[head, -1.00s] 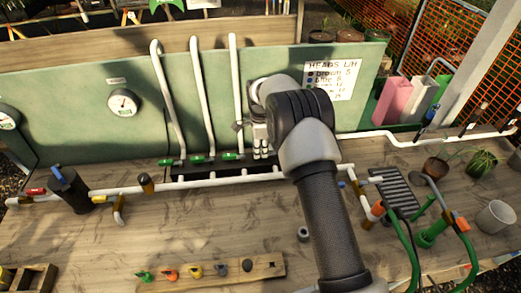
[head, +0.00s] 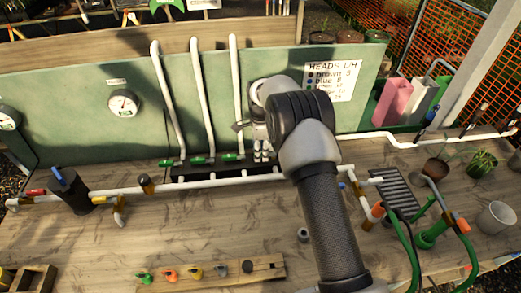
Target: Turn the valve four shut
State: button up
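Green valve handles sit in a row at the foot of the white upright pipes: a left one (head: 166,163), a middle one (head: 198,161) and a right one (head: 231,157). I cannot read any number on them, so which is valve four is not clear. My gripper (head: 261,157) points down just right of the right green handle, over the dark manifold strip (head: 215,170). My arm and gripper hide what lies behind them there. The fingers are small in view, and whether they grip anything cannot be made out.
A white pipe (head: 130,189) runs across the bench in front of the valves. A wooden strip with coloured knobs (head: 265,268) lies at the front. A black pot (head: 72,192) stands left. Green hoses (head: 413,250) and a drain grate (head: 393,192) are right.

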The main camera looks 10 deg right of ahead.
notch_tip(320, 180, up, 12)
dwell(0.5)
dwell(0.3)
